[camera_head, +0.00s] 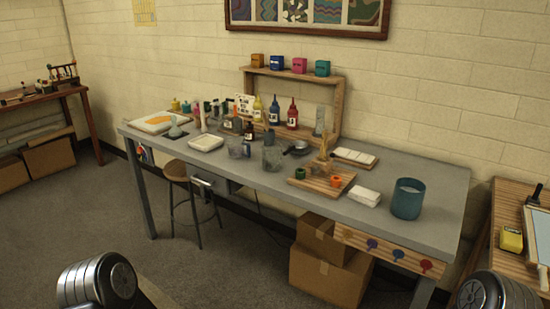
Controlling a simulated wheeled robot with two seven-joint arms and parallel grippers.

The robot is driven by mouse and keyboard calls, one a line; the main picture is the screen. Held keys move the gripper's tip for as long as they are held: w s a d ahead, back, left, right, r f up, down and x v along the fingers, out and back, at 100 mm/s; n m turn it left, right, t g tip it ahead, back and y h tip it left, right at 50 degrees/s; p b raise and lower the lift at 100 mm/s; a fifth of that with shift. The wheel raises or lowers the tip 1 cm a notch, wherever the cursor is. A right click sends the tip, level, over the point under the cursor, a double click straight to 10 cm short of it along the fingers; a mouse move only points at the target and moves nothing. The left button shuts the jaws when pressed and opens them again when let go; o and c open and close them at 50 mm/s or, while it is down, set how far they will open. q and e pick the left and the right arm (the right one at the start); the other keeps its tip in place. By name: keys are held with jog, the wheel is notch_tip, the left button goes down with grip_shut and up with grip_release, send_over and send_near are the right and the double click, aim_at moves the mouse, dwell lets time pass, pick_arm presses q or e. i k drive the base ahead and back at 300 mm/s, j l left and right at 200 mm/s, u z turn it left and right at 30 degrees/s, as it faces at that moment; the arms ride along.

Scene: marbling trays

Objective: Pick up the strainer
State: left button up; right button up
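A small dark round object with a short handle, which looks like the strainer (299,148), is near the middle of the grey table (420,215), in front of the wooden shelf. It is too small to make out any mesh. Neither gripper is in view. Only rounded metal parts of my arms show at the bottom left and bottom right, well short of the table.
Clear cups (271,159) stand left of it, and a wooden board (321,181) with small pots lies in front. A blue bucket (407,199) stands at the right end. A stool (190,190) and cardboard boxes (328,272) are under the table. Floor in front is free.

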aim_at(297, 146)
jog(key=z, duration=0.55)
jog(key=i+j+z, duration=0.15)
jog(key=j+z, duration=0.2)
jog(key=z, duration=0.15)
jog(key=j+z, duration=0.45)
jog(key=i+j+z, duration=0.1)
jog(key=j+z, duration=0.2)
jog(key=z, duration=0.2)
jog(key=j, duration=0.45)
jog(key=k+j+z, duration=0.15)
jog(key=j, duration=0.75)
jog(key=k+j+z, duration=0.1)
jog(key=j, duration=0.35)
